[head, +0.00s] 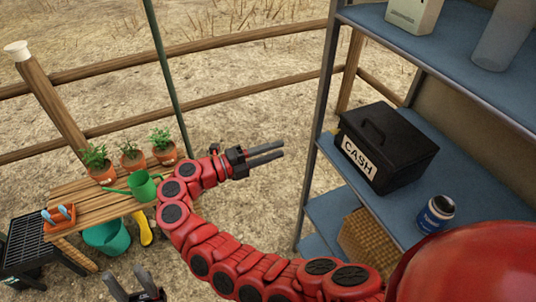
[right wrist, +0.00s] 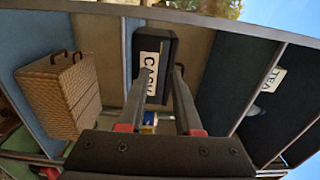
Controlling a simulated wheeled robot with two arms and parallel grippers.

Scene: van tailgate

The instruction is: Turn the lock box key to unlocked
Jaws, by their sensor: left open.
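The lock box is a black box with a handle and a white CASH label (head: 390,145), standing on the blue middle shelf in the head view. It also shows beyond the fingers in the right wrist view (right wrist: 152,42). I cannot make out a key or its position in either view. My right gripper (head: 283,151) is left of the shelf and apart from the box, its fingers parallel with a gap and nothing between them. The right wrist view shows the fingers apart (right wrist: 158,68). My left gripper (head: 127,282) is open and empty at the bottom left.
The shelf unit's upright post (head: 318,130) stands between my right gripper and the box. A blue jar (head: 435,214) stands near the box, and a wicker basket (head: 368,240) sits below. A wooden bench (head: 85,197) with potted plants and a green watering can (head: 143,186) is at left.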

